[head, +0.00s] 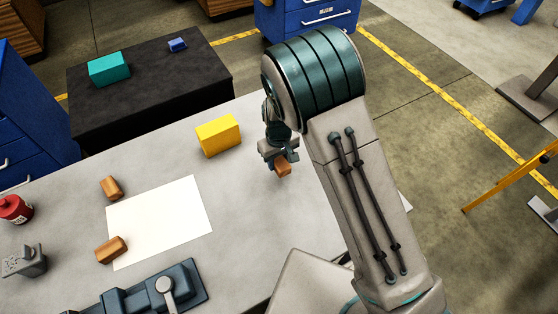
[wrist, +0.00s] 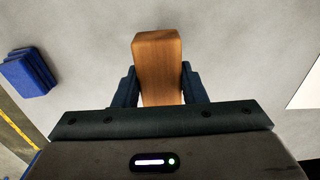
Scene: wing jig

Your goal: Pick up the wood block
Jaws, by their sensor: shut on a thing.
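My gripper (head: 279,158) is over the right part of the grey table and points down. It is shut on a wood block (head: 284,168). In the wrist view the same wood block (wrist: 158,65) sits between the two dark blue fingers of my gripper (wrist: 160,88), its long side pointing away from the palm. I cannot tell whether the block touches the table. Two similar wood blocks lie apart from it: one at the upper left corner of the white sheet (head: 111,187), one at its lower left edge (head: 111,250).
A yellow block (head: 218,135) stands left of my gripper. A white sheet (head: 165,220) lies on the table (head: 250,215). A red container (head: 14,208), a grey device (head: 25,262) and a dark fixture (head: 150,292) are at left and front. A black surface behind bears teal (head: 109,68) and blue (head: 178,45) blocks.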

